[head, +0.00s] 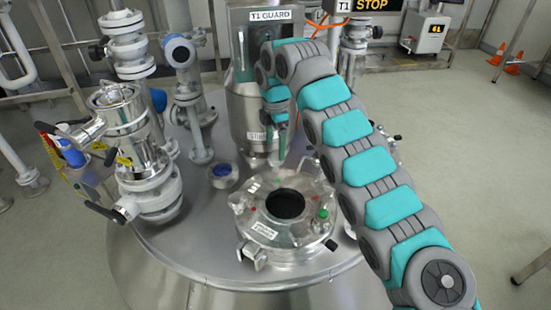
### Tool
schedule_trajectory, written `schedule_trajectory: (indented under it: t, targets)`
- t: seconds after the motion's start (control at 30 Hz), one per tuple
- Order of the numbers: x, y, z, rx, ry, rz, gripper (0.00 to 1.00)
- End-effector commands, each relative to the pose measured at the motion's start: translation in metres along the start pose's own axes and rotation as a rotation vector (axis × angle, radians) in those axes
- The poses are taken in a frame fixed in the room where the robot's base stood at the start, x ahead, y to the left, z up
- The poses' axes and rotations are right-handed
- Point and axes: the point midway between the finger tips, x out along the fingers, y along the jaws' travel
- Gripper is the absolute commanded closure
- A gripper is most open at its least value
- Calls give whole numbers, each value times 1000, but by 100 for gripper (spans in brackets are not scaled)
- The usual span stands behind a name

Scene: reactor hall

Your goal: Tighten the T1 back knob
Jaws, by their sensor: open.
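The round steel hatch (262,222) sits on top of the T1 vessel, with a dark opening in its middle. Small knobs and clamps stand around its rim; a green one (323,214) shows at the front right. The T1 back knob cannot be made out clearly; the far rim lies just below my gripper. My gripper (283,158) points down above the hatch's far edge, in front of the steel column. Its jaws are open and hold nothing visible. Whether it touches the rim cannot be told.
The steel column labelled T1 GUARD (268,16) stands close behind my gripper. A valve stack (147,165) rises to the left, with a blue-topped port (222,173) between it and the hatch. A T1 STOP sign (362,6) is at the back.

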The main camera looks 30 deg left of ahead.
Motion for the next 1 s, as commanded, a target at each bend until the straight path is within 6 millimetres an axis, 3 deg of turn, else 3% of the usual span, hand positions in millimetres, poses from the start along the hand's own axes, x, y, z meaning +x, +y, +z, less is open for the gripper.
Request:
schedule_trajectory:
  t: [0.47, 0.53, 0.63, 0.8, 1.0]
  targets:
    - [0, 0, 0, -556, 0, 0, 12]
    - [24, 0, 2, -560, 1, -1, 12]
    - [41, 0, 1, -560, 0, -1, 12]
    - [56, 0, 0, -558, 0, -1, 12]
    - [60, 0, 0, -558, 0, -1, 12]
